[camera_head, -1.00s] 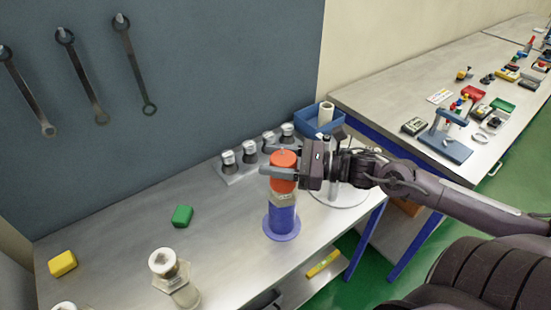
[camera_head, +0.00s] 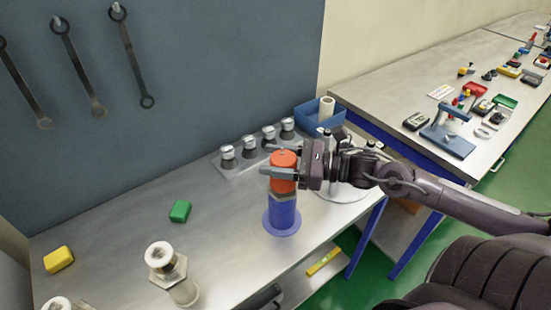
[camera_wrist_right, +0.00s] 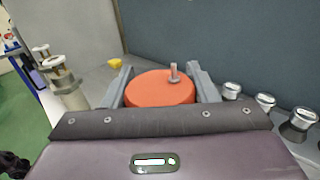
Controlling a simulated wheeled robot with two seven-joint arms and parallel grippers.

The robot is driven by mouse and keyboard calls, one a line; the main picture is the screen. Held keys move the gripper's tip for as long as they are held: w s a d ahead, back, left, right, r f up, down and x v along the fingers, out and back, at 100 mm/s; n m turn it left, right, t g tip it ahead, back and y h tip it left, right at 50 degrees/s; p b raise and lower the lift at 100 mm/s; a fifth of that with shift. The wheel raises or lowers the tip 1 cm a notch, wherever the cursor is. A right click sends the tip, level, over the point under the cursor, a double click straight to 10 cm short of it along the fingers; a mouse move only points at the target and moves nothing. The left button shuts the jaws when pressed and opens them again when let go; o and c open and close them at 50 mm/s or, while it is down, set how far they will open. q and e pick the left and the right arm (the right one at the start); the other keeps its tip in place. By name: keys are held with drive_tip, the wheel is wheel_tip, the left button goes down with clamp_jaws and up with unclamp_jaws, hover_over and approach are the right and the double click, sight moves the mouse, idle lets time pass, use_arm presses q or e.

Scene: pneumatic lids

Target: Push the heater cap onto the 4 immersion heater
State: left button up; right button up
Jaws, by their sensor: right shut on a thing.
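The orange-red heater cap (camera_head: 284,178) is held in my right gripper (camera_head: 281,171), whose fingers close around its sides. In the right wrist view the cap (camera_wrist_right: 160,88) sits between the two fingers, with a small metal pin on top. Directly below it is an immersion heater with a metal hex collar (camera_head: 285,196), upright in a blue round-footed stand (camera_head: 282,217). The cap's lower edge looks at or just above the collar; whether it is fully seated I cannot tell. My left gripper is not in view.
Another metal heater (camera_head: 172,273) stands at the front left. A rack with several silver-topped grey pieces (camera_head: 250,147) is behind the cap. A blue bin (camera_head: 310,116), green block (camera_head: 180,211) and yellow block (camera_head: 59,259) are on the bench.

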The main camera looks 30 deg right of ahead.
drive_tip(key=shift+f+b, duration=0.4)
drive_tip(key=shift+f, duration=0.1)
drive_tip(key=o, duration=1)
drive_tip(key=shift+o, duration=0.2)
drive_tip(key=v, duration=0.8)
drive_tip(key=shift+a, duration=0.1)
